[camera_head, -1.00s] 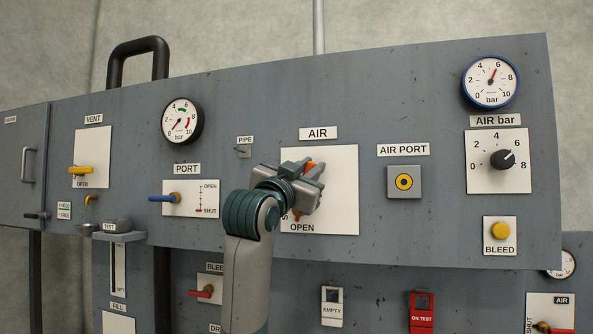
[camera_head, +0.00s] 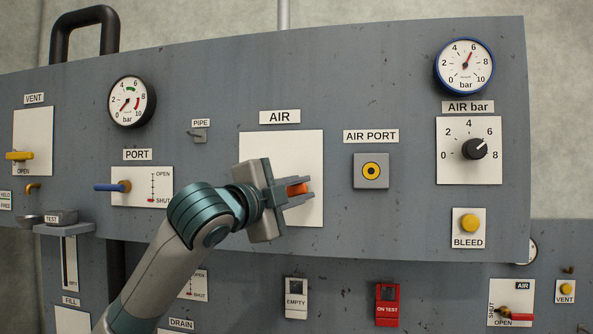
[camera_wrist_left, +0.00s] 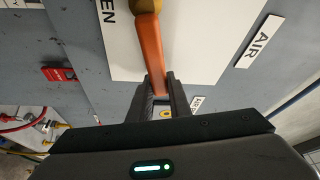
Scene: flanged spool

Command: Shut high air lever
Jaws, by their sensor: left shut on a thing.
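The high air lever is orange (camera_head: 297,188) and sits on the white plate (camera_head: 300,150) under the AIR label (camera_head: 279,117). My left gripper (camera_head: 300,191) is shut on its outer part, and the lever points right toward the AIR PORT. In the left wrist view the orange lever (camera_wrist_left: 151,45) runs from a brass pivot (camera_wrist_left: 148,6) down between my fingers (camera_wrist_left: 160,93). My gripper and wrist hide the pivot and the plate's lower markings in the head view. Part of the OPEN marking shows in the wrist view. My right gripper is not in view.
The AIR PORT socket (camera_head: 371,171) is just right of the plate. The PORT lever (camera_head: 112,187), PIPE switch (camera_head: 199,135), AIR bar knob (camera_head: 474,149) and BLEED button (camera_head: 469,224) stick out nearby. A separate red low air lever (camera_head: 516,316) is at lower right.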

